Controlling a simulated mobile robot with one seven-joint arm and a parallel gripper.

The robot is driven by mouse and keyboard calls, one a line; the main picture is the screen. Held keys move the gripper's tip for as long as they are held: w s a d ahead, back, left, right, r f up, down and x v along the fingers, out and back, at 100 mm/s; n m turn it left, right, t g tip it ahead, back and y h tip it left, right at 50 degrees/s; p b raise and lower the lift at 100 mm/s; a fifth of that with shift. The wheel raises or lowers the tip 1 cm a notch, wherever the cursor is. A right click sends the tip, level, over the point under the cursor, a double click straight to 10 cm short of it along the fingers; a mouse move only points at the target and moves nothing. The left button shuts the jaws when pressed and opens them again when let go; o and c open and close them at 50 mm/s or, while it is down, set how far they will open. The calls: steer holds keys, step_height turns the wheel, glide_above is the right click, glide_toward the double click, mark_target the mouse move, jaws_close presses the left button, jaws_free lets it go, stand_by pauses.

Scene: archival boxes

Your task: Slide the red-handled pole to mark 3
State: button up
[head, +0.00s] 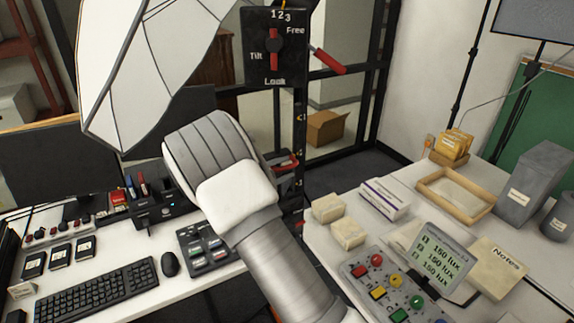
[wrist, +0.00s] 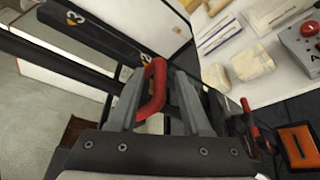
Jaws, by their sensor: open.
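The red loop handle (wrist: 153,88) lies between the fingers of my gripper (wrist: 156,86) in the wrist view. The fingers are open on either side of it; I cannot tell whether they touch it. In the head view the red handle (head: 287,161) shows partly beside my arm, which hides the fingers. A dark upright (head: 299,125) with small yellow marks stands behind it. A black panel (head: 262,75) reads 1 2 3, Free, Tilt and Lock, with a red lever (head: 274,47).
Another red grip (head: 328,62) sticks out right of the panel. A white umbrella (head: 150,60) hangs at upper left. A desk with a keyboard (head: 85,290) is left; a table with boxes and a control box (head: 400,285) is right. A cardboard box (head: 326,128) stands behind.

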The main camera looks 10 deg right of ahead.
steer(key=shift+x, duration=0.8)
jaws_close()
stand_by(0.9)
